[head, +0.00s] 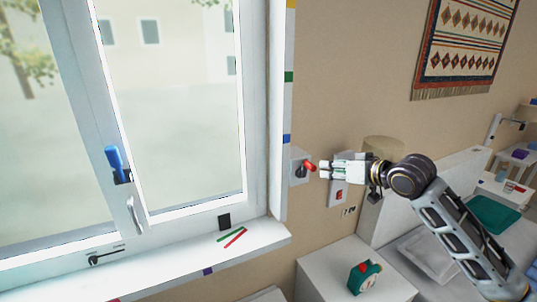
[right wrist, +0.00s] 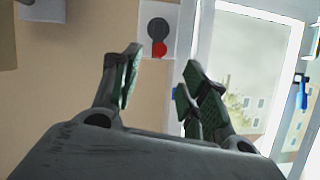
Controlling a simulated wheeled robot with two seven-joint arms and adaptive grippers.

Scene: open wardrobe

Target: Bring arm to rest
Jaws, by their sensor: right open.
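My right gripper (head: 326,170) is in front of the beige wall, pointing left towards a wall switch plate (head: 297,178) with a dark knob and a red tip (head: 309,166). In the right wrist view my right gripper (right wrist: 160,78) has its fingers spread with nothing between them. There the red tip (right wrist: 159,49) shows beyond the fingertips, below the round dark knob (right wrist: 158,28). The fingers look apart from the knob, though the gap is small in the head view. My left gripper is not in view.
A second wall plate with a red switch (head: 339,195) sits partly behind my right gripper. A window (head: 185,105) with a blue handle (head: 114,160) is at left. Its sill (head: 180,262) holds green and red sticks. A green clock (head: 364,277) stands on a white cabinet (head: 325,268).

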